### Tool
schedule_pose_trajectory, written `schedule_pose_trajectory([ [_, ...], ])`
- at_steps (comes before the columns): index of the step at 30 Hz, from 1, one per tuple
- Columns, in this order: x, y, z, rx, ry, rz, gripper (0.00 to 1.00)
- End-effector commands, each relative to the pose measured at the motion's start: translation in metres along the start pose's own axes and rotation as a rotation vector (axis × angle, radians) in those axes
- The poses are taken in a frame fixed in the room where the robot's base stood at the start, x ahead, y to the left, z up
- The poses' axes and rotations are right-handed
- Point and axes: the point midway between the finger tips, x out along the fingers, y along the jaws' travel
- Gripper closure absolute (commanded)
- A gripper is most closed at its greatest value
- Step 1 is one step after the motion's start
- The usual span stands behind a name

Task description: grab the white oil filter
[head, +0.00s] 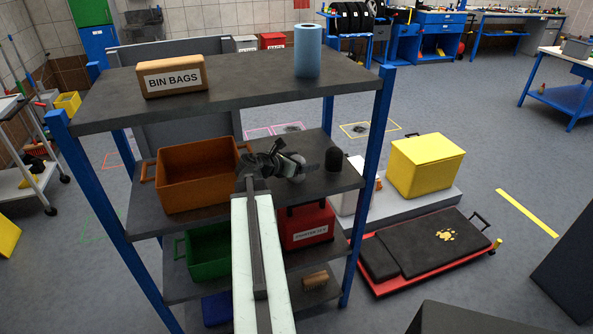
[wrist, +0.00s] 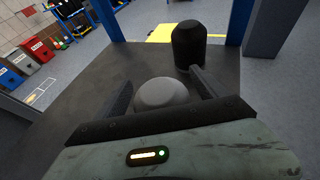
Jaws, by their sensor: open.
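The white oil filter (wrist: 162,94) shows as a pale rounded top between the two fingers of my gripper (wrist: 162,80) in the wrist view. The fingers are apart, one on each side of it; I cannot tell whether either touches it. Its lower part is hidden by my gripper body. In the head view the filter (head: 296,174) stands on the middle shelf, partly covered by my gripper (head: 292,162).
A black filter-like cylinder (head: 334,160) stands just beyond, close to one fingertip in the wrist view (wrist: 188,46). An orange bin (head: 190,185) is to the left on this shelf. The top shelf (head: 240,88) and blue posts (head: 372,150) frame the space.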

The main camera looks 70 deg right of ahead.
Motion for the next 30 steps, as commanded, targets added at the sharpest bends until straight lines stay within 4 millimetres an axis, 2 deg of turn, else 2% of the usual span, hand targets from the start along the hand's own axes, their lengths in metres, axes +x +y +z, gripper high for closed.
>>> schedule_pose_trajectory([
  [1, -0.001, 0.000, 0.000, 0.000, 0.000, 0.000, 0.18],
  [9, -0.002, 0.001, 0.000, -0.001, 0.000, 0.001, 0.93],
  [10, -0.002, 0.001, 0.000, -0.001, 0.000, 0.002, 1.00],
  [20, -0.005, 0.001, 0.007, -0.001, 0.000, 0.002, 1.00],
  [23, -0.010, 0.001, 0.019, -0.001, 0.000, 0.002, 1.00],
  [30, -0.029, 0.002, 0.066, -0.002, 0.000, 0.003, 1.00],
])
